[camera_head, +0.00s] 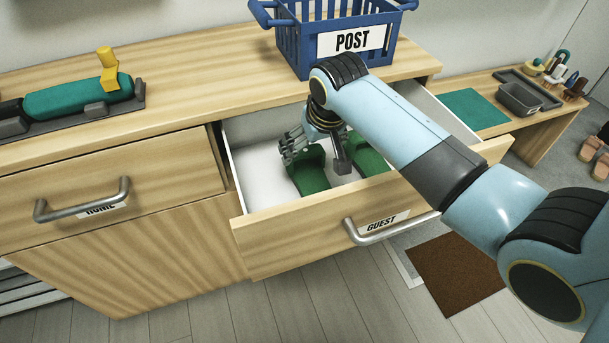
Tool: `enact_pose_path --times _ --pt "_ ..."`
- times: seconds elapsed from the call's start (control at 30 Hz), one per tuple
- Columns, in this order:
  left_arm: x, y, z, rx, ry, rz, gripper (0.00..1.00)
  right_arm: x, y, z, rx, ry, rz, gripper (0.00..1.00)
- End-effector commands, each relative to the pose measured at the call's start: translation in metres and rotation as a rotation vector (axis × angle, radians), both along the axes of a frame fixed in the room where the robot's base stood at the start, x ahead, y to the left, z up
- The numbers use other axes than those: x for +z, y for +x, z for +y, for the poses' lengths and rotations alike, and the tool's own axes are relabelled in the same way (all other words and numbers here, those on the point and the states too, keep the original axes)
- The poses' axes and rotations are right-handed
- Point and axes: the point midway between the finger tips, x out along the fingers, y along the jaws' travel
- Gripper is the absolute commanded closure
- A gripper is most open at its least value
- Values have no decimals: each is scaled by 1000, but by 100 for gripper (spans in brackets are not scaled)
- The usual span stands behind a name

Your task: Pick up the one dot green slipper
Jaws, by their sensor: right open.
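Two green slippers lie side by side in the open drawer labelled GUEST (245,192). The left green slipper (308,172) shows its sole area toward the drawer front; the right green slipper (368,157) is partly covered by my right gripper and arm. No dots can be made out on either slipper from here. My right gripper (317,160) is open, reaching down into the drawer, with one finger over the left slipper and the other between the two. I cannot tell whether it touches them. My left gripper is not in view.
A blue basket labelled POST (297,45) stands on the counter behind the drawer. A green device with a yellow handle (78,98) is at the left. The HOME drawer (160,180) is shut. A brown mat (455,272) lies on the floor.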

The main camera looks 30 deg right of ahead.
Motion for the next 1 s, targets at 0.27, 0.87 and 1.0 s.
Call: enact_pose_path --times 0.27,0.87,1.0 --pt "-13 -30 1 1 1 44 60 -32 13 -3 1 0 0 0" --pt "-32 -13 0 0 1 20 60 -78 32 -5 1 -1 -1 0" --pt "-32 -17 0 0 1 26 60 -78 32 -5 1 -1 -1 14"
